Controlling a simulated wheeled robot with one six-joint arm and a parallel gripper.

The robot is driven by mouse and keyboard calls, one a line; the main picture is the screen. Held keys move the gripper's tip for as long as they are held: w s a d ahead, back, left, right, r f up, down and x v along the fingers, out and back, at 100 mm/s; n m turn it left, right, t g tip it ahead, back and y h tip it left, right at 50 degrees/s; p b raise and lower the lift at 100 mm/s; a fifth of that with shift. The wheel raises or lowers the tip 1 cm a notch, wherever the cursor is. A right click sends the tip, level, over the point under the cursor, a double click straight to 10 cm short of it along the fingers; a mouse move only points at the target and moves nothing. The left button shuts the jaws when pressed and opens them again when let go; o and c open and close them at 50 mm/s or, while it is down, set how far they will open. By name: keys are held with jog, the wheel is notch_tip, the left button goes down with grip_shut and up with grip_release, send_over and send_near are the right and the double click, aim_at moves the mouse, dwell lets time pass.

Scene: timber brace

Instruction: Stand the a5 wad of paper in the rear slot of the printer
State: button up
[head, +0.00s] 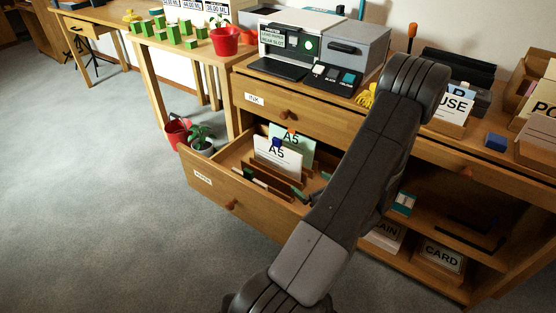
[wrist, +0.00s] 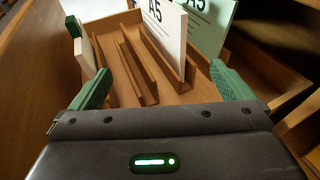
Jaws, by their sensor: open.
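A white A5 wad (head: 277,158) stands upright in the open paper drawer, with a pale green A5 wad (head: 305,152) behind it. In the wrist view the white wad (wrist: 172,30) and the green wad (wrist: 208,28) stand between wooden dividers, ahead of my gripper (wrist: 161,88). My gripper is open, its green fingers wide apart and nothing between them; both wads are beyond the fingertips. The grey and white printer (head: 345,47) stands on the cabinet top; its rear slot cannot be made out. My arm hides part of the drawer in the head view.
The open drawer (head: 201,165) juts out below the closed ink drawer (head: 276,108). A red pot (head: 225,42) with a plant stands left of the printer. Paper boxes (head: 450,107) stand on the cabinet right of my arm. The floor at left is clear.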

jog(key=shift+v, duration=2.3)
